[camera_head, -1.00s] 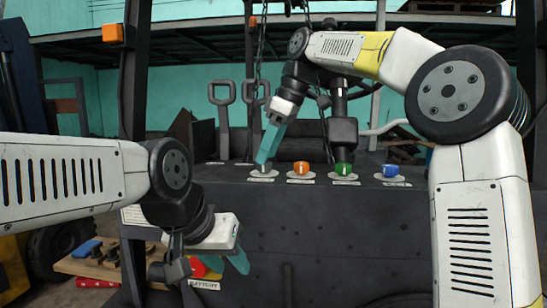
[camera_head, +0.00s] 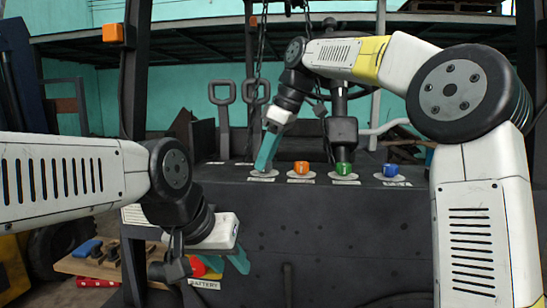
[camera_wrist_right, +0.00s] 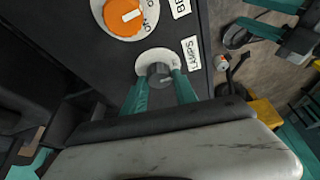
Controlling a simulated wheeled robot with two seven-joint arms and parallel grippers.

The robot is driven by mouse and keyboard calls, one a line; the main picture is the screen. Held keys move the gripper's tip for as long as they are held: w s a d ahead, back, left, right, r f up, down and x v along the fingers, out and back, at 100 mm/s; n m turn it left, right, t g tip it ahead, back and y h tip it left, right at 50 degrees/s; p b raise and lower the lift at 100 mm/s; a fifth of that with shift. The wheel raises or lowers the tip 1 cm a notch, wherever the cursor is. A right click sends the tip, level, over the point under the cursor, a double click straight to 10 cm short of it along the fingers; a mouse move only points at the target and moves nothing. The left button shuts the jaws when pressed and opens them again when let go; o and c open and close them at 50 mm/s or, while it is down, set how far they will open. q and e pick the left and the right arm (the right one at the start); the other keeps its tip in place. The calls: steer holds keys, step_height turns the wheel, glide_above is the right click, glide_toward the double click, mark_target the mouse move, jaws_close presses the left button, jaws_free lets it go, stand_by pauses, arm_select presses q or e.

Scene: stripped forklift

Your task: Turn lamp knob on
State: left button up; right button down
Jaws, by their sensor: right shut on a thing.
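The lamp knob (camera_wrist_right: 159,75) is a small dark grey knob on a pale round dial, beside a label reading LAMPS, in the right wrist view. My right gripper (camera_wrist_right: 160,88) has its teal fingers on either side of the knob and is shut on it. In the head view my right gripper (camera_head: 263,170) reaches down to the leftmost dial (camera_head: 263,174) of the row and hides the knob there. My left gripper (camera_head: 228,265) is lower down in front of the panel, near a BATTERY label. Its teal fingers are apart and hold nothing visible.
An orange knob (camera_head: 301,168), a green knob (camera_head: 343,168) and a blue knob (camera_head: 390,170) stand to the right on the dark panel (camera_head: 330,220). Red and yellow parts (camera_head: 200,270) lie beside my left gripper.

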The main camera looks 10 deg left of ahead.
steer(key=shift+m, duration=0.4)
steer(key=m+t, duration=0.1)
steer(key=m, duration=0.1)
steer(key=m+t+h, duration=0.1)
steer(key=m, duration=0.2)
steer(key=shift+s+m, duration=0.15)
steer(key=shift+m, duration=0.15)
steer(key=m+h, duration=0.1)
steer(key=m, duration=0.1)
steer(key=m+t, duration=0.1)
steer(key=m, duration=0.2)
steer(key=shift+a+h, duration=0.1)
steer(key=shift+h, duration=0.3)
steer(key=shift+m+t, duration=0.3)
steer(key=shift+m, duration=0.1)
steer(key=c, duration=1)
jaws_free()
steer(key=shift+o, duration=0.2)
steer(key=shift+r, duration=0.1)
steer(key=v, duration=0.7)
steer(key=shift+r, duration=0.35)
